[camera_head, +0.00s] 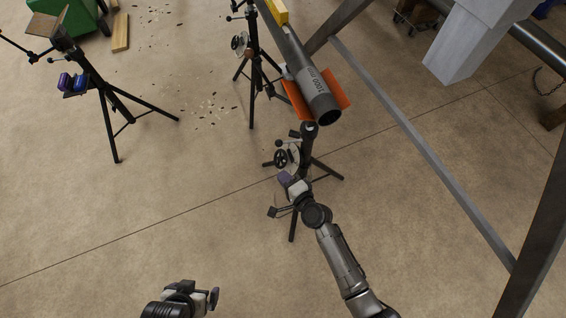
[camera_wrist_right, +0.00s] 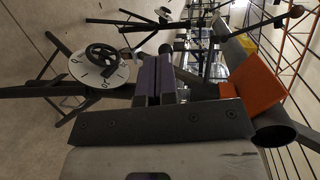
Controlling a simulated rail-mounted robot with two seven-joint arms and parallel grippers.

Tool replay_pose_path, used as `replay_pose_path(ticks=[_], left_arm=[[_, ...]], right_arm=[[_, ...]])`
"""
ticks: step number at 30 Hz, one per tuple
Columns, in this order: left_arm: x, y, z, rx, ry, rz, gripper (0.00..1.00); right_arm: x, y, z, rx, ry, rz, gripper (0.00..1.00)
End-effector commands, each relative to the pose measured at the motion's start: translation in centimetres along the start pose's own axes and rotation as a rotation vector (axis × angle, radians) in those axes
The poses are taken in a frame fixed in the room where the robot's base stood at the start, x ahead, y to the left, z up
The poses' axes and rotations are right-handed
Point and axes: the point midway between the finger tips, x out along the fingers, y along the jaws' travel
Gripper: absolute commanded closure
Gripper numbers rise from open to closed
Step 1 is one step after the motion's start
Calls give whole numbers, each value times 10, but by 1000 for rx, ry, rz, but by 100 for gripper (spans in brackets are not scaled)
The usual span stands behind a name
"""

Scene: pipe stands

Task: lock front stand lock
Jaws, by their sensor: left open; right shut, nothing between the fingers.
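The front stand (camera_head: 308,150) is a dark tripod under the near end of the grey pipe (camera_head: 315,92). It carries a black handwheel with a pale dial (camera_head: 282,158), which also shows large in the right wrist view (camera_wrist_right: 101,62). My right gripper (camera_head: 286,178) is shut and empty, its purple fingers (camera_wrist_right: 156,80) beside the stand's column, just below the handwheel in the head view. I cannot tell whether they touch the stand. The stand's lock is not clearly distinguishable; the gripper covers part of the column. My left gripper (camera_head: 199,291) is open and empty, low over bare floor.
Orange supports (camera_head: 299,100) cradle the pipe above the front stand. A second stand (camera_head: 253,70) stands behind it, and another tripod (camera_head: 100,90) is at the left. A metal frame beam (camera_head: 420,145) runs along the right.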

Motion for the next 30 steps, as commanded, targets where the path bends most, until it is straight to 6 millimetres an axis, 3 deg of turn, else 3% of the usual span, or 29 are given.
replay_pose_path(ticks=[9, 30], left_arm=[[-9, -3, -3, 9, 0, -8, 0], [-8, 0, -3, -1, 1, 0, 0]], right_arm=[[-24, 0, 12, 0, 0, 1, 100], [-25, 0, 12, -4, 0, 1, 100]])
